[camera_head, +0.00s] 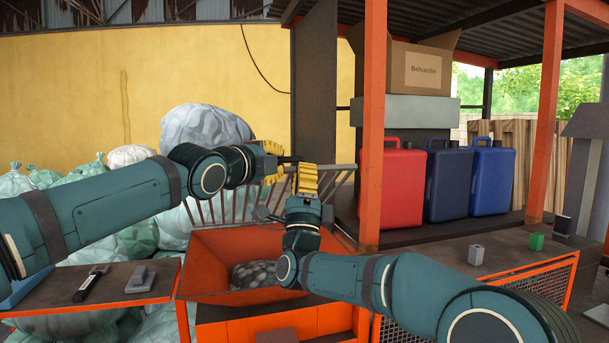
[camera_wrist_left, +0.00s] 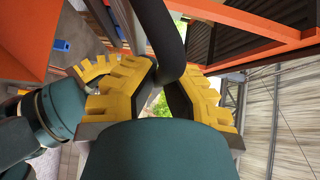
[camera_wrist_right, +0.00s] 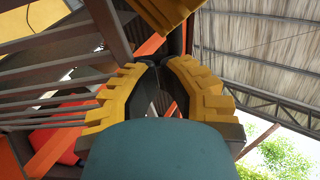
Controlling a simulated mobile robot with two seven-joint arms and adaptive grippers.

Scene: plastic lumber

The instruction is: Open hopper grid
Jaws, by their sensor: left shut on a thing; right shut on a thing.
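The hopper grid (camera_head: 204,210), a set of dark bars, stands raised and tilted at the back of the orange hopper (camera_head: 225,290). Dark lumps (camera_head: 255,273) show inside the uncovered hopper. My left gripper (camera_head: 283,164) is at the grid's top edge, its yellow fingers shut on a dark bar (camera_wrist_left: 170,35) in the left wrist view. My right gripper (camera_head: 305,180) is just right of it and lower, also shut at the grid's edge. In the right wrist view the grid bars (camera_wrist_right: 45,75) run left of its fingers (camera_wrist_right: 160,88). The exact grip spot is partly hidden.
An orange post (camera_head: 372,130) stands close right of my grippers. A red canister (camera_head: 403,188) and two blue ones stand on a shelf. A side table (camera_head: 110,270) holds tools at left; a right counter (camera_head: 450,250) holds small blocks. Bags (camera_head: 205,125) are piled behind.

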